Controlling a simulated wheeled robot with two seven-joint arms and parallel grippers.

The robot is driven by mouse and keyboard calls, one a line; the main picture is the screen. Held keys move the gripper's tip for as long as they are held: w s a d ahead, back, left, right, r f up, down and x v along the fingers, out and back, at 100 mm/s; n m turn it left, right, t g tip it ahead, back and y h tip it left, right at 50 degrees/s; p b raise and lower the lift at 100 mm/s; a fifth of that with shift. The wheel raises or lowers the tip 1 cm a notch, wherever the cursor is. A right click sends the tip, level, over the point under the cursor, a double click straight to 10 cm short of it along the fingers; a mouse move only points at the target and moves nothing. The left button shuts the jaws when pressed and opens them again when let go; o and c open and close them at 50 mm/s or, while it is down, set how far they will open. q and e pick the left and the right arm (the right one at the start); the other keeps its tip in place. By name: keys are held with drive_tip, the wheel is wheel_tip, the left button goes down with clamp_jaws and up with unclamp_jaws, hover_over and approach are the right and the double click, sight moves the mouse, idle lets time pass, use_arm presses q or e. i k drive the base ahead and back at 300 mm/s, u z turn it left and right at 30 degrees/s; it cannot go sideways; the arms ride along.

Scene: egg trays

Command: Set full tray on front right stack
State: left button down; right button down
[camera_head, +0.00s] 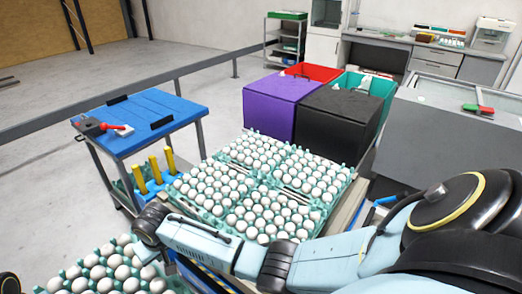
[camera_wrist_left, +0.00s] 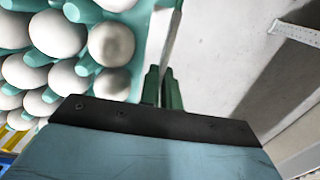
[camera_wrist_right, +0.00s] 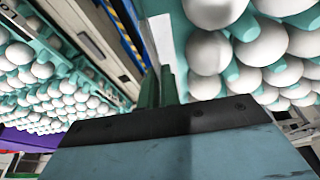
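A full teal tray of white eggs (camera_head: 174,284) is at the bottom left of the head view, partly cut off by the frame. My left gripper (camera_wrist_left: 162,88) is shut on one edge of this tray, with its eggs at the left of the left wrist view. My right gripper (camera_wrist_right: 158,88) is shut on the opposite edge, with eggs at the right of the right wrist view. The front right stack (camera_head: 321,221) carries egg-filled teal trays; my right arm crosses in front of its lower part. The held tray is left of the stacks and apart from them.
Other full egg stacks adjoin it on the same pallet. A blue-topped cart (camera_head: 150,120) with yellow posts stands left. Purple (camera_head: 270,110) and black (camera_head: 335,122) boxes stand behind the stacks. A grey counter (camera_head: 440,130) is at the right. Open floor lies at the far left.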

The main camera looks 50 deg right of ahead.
sight(273, 216)
drive_tip(key=i, duration=1.4)
drive_tip(key=z, duration=2.85)
